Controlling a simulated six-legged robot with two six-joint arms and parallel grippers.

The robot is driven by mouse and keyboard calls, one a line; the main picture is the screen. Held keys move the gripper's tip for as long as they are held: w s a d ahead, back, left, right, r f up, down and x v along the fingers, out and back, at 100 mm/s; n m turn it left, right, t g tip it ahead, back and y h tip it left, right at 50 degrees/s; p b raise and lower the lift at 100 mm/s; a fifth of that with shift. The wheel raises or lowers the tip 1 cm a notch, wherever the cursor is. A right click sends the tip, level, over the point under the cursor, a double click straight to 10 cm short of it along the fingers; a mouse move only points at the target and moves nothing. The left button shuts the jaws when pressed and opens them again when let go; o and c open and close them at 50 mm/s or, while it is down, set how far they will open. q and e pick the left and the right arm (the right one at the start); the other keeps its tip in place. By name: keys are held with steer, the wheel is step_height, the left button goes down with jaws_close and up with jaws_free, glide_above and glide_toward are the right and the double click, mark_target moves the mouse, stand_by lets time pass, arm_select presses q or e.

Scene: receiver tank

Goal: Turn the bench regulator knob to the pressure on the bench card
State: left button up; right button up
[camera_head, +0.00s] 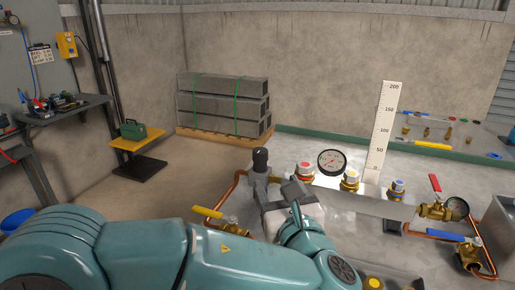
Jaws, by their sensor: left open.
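The black regulator knob (260,158) stands upright at the left end of the pipework on the bench. My left gripper (278,184) is open beside it, its grey jaws low and to the right of the knob's top. I cannot tell whether a jaw touches the regulator, as the gripper hides its lower part. My right gripper is not in view.
A tall white scale (383,130) stands behind. Copper pipes and lever valves (436,210) crowd the right; a yellow-handled valve (208,212) is left of my gripper. Stacked blocks (223,104) stand behind.

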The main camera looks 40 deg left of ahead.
mark_target(262, 155)
arm_select(q)
steer(key=x, duration=1.5)
steer(key=shift+w+a+b, duration=0.2)
steer(key=shift+a+b, duration=0.05)
steer(key=shift+b, duration=0.15)
steer(key=shift+c, duration=0.3)
steer(key=c, duration=0.9)
